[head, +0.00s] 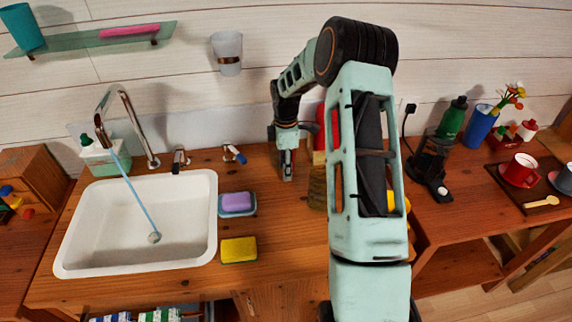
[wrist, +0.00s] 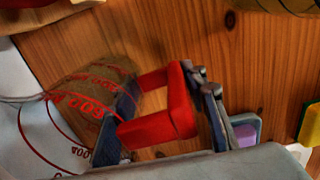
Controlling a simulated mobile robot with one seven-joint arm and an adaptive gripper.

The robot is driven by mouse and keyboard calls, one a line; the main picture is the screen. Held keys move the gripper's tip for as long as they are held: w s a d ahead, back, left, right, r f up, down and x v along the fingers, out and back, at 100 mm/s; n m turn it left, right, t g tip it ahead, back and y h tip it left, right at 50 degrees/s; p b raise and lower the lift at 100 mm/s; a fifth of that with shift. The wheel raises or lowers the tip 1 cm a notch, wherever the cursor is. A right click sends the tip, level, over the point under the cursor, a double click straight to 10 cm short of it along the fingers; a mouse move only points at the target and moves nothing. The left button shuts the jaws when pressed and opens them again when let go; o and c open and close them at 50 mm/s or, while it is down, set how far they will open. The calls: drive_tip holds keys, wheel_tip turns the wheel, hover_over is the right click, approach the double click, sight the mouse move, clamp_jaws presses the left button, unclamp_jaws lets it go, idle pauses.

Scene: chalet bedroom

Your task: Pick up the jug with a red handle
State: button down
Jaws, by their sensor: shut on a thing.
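The jug (wrist: 95,85) is see-through with red measuring marks, and fills the left of the wrist view, with wood and something pale showing through it. Its red handle (wrist: 178,112) lies between the two fingers of my gripper (wrist: 165,98), which is shut on it. In the head view my gripper (head: 288,174) points down over the counter, right of the sink. There the jug is not clearly visible. A red patch (head: 320,125) shows beside my arm, but I cannot tell what it belongs to.
The sink (head: 208,225) with its tap (head: 125,110) is at the left. A purple soap (head: 237,202) and a yellow sponge (head: 239,249) lie beside it. A coffee machine (head: 432,160), green bottle (head: 452,118) and red cup (head: 521,170) stand at the right. The wall is close behind.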

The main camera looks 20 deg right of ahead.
drive_tip(key=shift+r, duration=0.5)
drive_tip(key=s+a+r+b, duration=0.2)
drive_tip(key=s+a+r, duration=0.2)
drive_tip(key=s+r, duration=0.7)
drive_tip(key=s, duration=0.2)
drive_tip(key=shift+s+r, duration=0.2)
drive_tip(key=shift+s, duration=0.1)
